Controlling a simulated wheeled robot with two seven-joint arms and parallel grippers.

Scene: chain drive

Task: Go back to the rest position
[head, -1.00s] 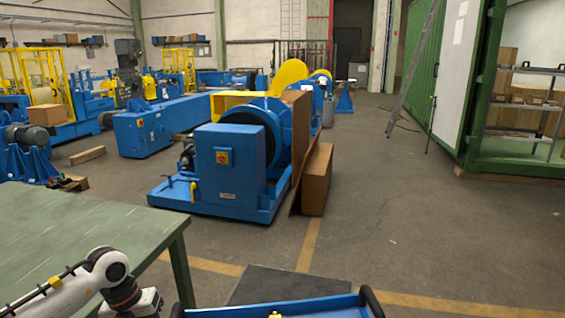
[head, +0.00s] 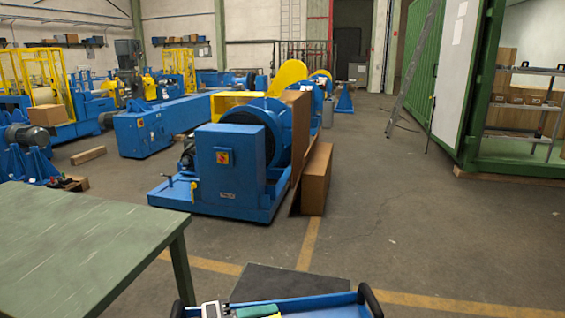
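Neither my left nor my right gripper can be made out in the head view. No arm crosses the picture. At the bottom edge, a small pale and dark object (head: 211,310) and a green object (head: 257,311) show at the left part of a blue tray (head: 320,303). Both are cut off by the frame, and I cannot tell what they are or whether anything holds them.
A green table (head: 80,245) fills the lower left. A dark mat (head: 285,283) lies on the floor beyond the tray. A blue machine (head: 228,170) with a brown box (head: 316,180) beside it stands ahead. The floor to the right is clear.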

